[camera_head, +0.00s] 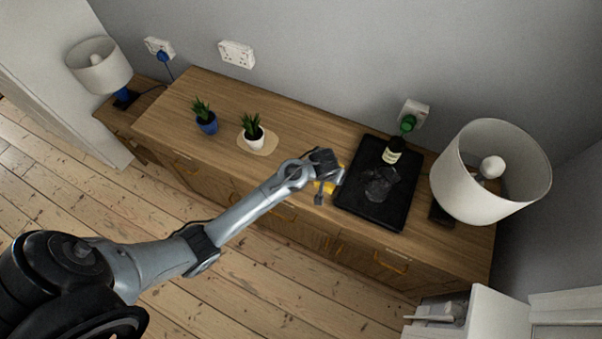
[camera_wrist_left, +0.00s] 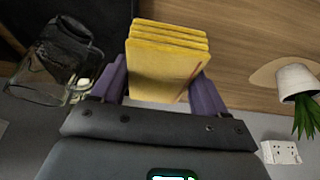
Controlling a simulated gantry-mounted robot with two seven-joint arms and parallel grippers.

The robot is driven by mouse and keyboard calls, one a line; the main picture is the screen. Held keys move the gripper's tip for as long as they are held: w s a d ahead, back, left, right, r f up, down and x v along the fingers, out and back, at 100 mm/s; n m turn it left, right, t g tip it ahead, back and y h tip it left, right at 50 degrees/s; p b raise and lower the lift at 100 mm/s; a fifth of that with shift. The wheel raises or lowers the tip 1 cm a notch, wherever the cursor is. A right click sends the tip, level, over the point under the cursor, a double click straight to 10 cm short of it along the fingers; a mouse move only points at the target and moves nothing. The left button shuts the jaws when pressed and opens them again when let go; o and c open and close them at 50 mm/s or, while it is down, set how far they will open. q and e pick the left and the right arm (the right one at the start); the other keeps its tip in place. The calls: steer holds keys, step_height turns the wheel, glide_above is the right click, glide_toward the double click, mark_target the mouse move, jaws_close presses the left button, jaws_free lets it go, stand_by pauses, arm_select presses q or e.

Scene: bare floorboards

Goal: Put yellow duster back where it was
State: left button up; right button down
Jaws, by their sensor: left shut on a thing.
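The yellow duster (camera_wrist_left: 168,55) looks like a folded stack of several layers. In the left wrist view it sits between the two purple fingers of my left gripper (camera_wrist_left: 165,95), which is shut on it. In the head view my left gripper (camera_head: 322,178) is over the wooden sideboard (camera_head: 210,155), just left of the black tray. Only a bit of the yellow duster (camera_head: 329,187) shows there, partly hidden by the gripper. I cannot tell whether the duster touches the sideboard top. My right gripper is not in view.
The black tray (camera_head: 350,207) holds a dark bottle (camera_head: 393,152) and a clear glass jug (camera_head: 380,183). A large lamp (camera_head: 480,185) stands right of it. A white-potted plant (camera_head: 253,132) on a pale mat and a blue-potted plant (camera_head: 206,122) stand to the left, with bare wood between mat and tray.

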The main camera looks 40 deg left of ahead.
arm_select(q)
steer(key=a+f, duration=0.2)
steer(key=a, duration=0.1)
steer(key=a+f, duration=0.2)
steer(key=a, duration=0.2)
steer(key=a+f, duration=0.2)
steer(key=a, duration=0.1)
steer(key=shift+s+a+f, duration=0.1)
steer(key=shift+a, duration=0.25)
steer(key=shift+a+f+b, duration=0.1)
steer(key=shift+f+b, duration=0.2)
steer(key=shift+f, duration=1.7)
steer(key=shift+f, duration=0.1)
steer(key=o, duration=1)
steer(key=shift+f, duration=0.1)
